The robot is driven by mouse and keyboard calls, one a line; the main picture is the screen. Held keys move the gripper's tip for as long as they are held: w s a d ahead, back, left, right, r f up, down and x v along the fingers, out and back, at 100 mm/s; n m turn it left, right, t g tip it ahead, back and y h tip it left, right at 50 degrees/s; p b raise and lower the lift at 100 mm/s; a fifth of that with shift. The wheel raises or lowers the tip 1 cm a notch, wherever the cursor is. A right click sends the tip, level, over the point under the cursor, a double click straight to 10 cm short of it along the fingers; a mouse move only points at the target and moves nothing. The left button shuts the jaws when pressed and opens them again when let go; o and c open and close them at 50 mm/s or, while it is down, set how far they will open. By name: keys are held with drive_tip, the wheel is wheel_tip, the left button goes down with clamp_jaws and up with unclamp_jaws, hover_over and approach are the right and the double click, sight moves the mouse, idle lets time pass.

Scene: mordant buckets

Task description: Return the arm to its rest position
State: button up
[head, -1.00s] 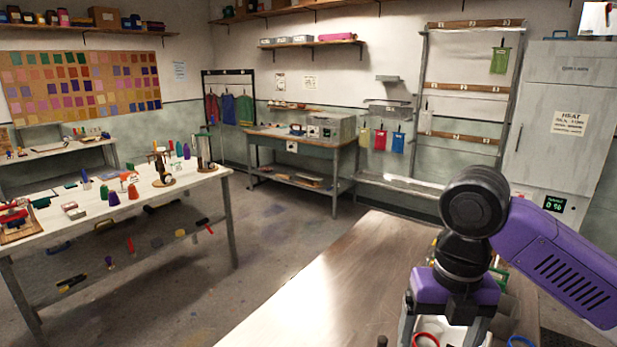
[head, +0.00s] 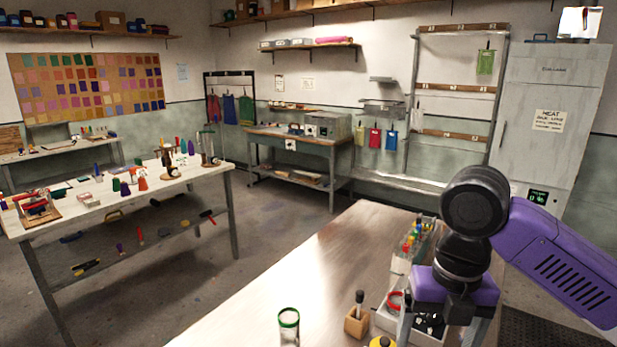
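My arm (head: 560,262), purple and black, enters from the right edge and bends down at a round black joint. My gripper (head: 443,328) hangs from it, pointing down over the near table (head: 320,265). Its two grey fingers stand apart, with nothing visibly held between them. The fingertips are close to or past the bottom edge, so their height above the table is unclear.
A green-rimmed glass (head: 289,327) and a wooden block with a dark-topped tool (head: 356,322) stand left. The table's left part is bare.

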drive_tip(key=w+a+r+m+t+y+b, duration=0.1)
drive_tip(key=w+a+r+m+t+y, duration=0.5)
drive_tip(key=a+m, duration=0.25)
drive_tip(key=w+a+r+m+t+y+b, duration=0.1)
drive_tip(key=w+a+r+m+t+y, duration=0.5)
drive_tip(key=m+t, duration=0.35)
drive_tip(key=s+d+f+m+t+h+b, duration=0.2)
drive_tip(key=s+d+f+m+t+h, duration=0.1)
drive_tip(key=s+d+f+m+h, duration=0.55)
drive_tip(key=s+d+f+m+t+h+b, duration=0.25)
drive_tip(key=s+f+m+h, duration=0.35)
drive_tip(key=s+m, duration=0.45)
drive_tip(key=s+d+f+n+g+y+b, duration=0.1)
drive_tip(key=s+d+f+g, duration=0.1)
drive_tip(key=s+f, duration=0.8)
drive_tip(key=s+d+f+n+g+y+b, duration=0.1)
drive_tip(key=s+f+g, duration=0.3)
drive_tip(key=s+f, duration=0.5)
drive_tip(key=s+b, duration=0.1)
drive_tip(key=s, duration=0.8)
drive_tip(key=shift+d+f+n+b, duration=0.3)
drive_tip(key=shift+d+f+n, duration=0.05)
drive_tip(key=shift+n, duration=0.05)
